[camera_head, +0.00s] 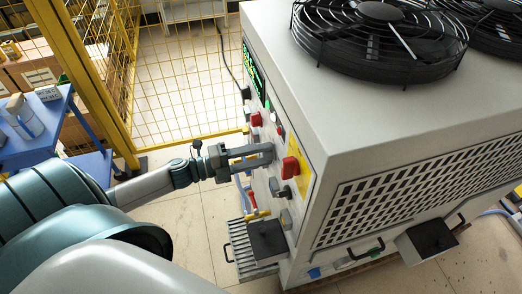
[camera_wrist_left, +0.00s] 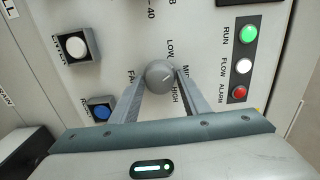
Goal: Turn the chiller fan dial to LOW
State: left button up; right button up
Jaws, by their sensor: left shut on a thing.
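The chiller (camera_head: 330,110) is a large pale box with its control panel facing left in the head view. My left gripper (camera_head: 268,152) reaches the panel from the left and hides the dial there. In the left wrist view the round grey fan dial (camera_wrist_left: 160,74) sits between the fingertips of my left gripper (camera_wrist_left: 161,78), which is shut on it. The labels LOW, MID and HIGH (camera_wrist_left: 176,90) run around its upper and right side. A pale mark on the dial faces right, roughly towards MID and HIGH; which one exactly I cannot tell.
A red switch (camera_head: 291,168) on a yellow plate is close to the gripper. The wrist view shows a white button (camera_wrist_left: 76,46), a blue button (camera_wrist_left: 101,112) and RUN, FLOW, ALARM lamps (camera_wrist_left: 243,66). A yellow mesh fence (camera_head: 185,80) and blue table (camera_head: 30,150) stand left.

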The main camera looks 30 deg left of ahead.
pick_arm(q)
jog(key=shift+r+n, duration=0.15)
jog(key=shift+n, duration=0.45)
jog(key=shift+n+p, duration=0.4)
jog(key=shift+p, duration=0.1)
jog(key=shift+n+p, duration=0.85)
jog(key=shift+n, duration=1.05)
pick_arm(e)
jog(key=shift+s+d+r+g, duration=0.2)
jog(key=shift+s+d+r, duration=0.05)
jog(key=shift+s+r, duration=0.45)
jog(key=shift+s+d+r+g, duration=0.2)
jog(key=shift+s+d+r, duration=0.05)
jog(key=shift+s+r, duration=0.35)
pick_arm(q)
jog(key=shift+c, duration=0.7)
jog(key=o, duration=1)
jog(key=shift+o, duration=0.2)
